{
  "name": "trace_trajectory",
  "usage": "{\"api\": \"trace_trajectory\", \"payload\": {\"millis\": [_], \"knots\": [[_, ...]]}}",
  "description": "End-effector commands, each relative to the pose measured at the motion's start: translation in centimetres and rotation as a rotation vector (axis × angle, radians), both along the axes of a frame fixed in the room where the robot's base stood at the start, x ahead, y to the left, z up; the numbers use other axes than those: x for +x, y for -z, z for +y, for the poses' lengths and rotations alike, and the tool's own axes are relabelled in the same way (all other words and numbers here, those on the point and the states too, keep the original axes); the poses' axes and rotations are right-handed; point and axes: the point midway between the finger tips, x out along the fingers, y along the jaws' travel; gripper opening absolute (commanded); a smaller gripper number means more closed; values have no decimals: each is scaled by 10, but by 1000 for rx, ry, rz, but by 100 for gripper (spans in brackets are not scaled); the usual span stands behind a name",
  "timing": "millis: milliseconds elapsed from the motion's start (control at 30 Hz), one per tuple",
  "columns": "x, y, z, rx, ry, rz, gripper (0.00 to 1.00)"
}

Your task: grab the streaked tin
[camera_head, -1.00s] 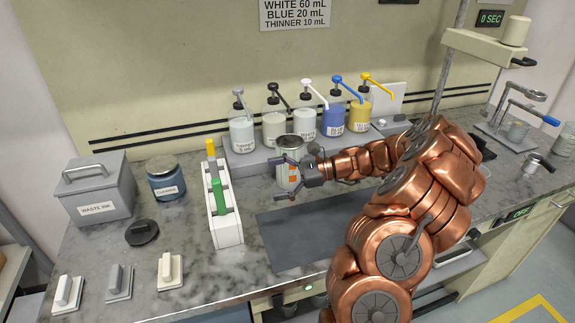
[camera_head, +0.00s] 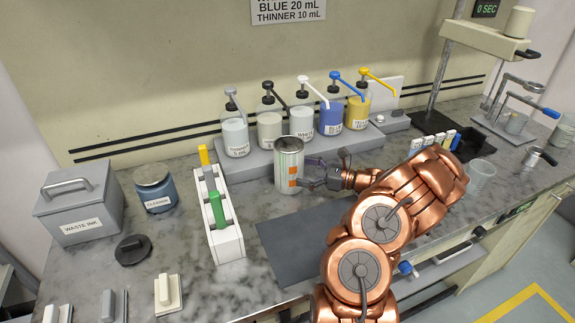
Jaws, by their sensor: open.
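The streaked tin (camera_head: 288,166) is a light metal can with orange marks on its side. It stands upright on the counter, in front of the row of pump bottles. My gripper (camera_head: 307,175) is open at the tin's right side, with its fingers pointing left toward it. Whether the fingers touch the tin cannot be told from this view. The tin's top and front are in clear view.
Several pump bottles (camera_head: 235,135) stand on a grey ledge behind the tin. A white rack (camera_head: 229,241) with coloured handles is to its left. A dark mat (camera_head: 300,246) lies in front. A waste ink box (camera_head: 80,206) and blue cleaner jar (camera_head: 156,190) stand farther left.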

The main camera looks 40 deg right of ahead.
Motion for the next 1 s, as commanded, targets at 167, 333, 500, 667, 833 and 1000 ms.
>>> {"api": "trace_trajectory", "payload": {"millis": [167,333,500,667,833,1000], "knots": [[19,-7,18,1,-4,4,100],[33,-4,28,0,-3,2,100],[36,-3,30,-1,-4,2,100],[36,-3,30,-1,-4,2,96],[36,-3,30,-1,-4,2,78],[36,-3,30,-1,-4,2,60]]}}
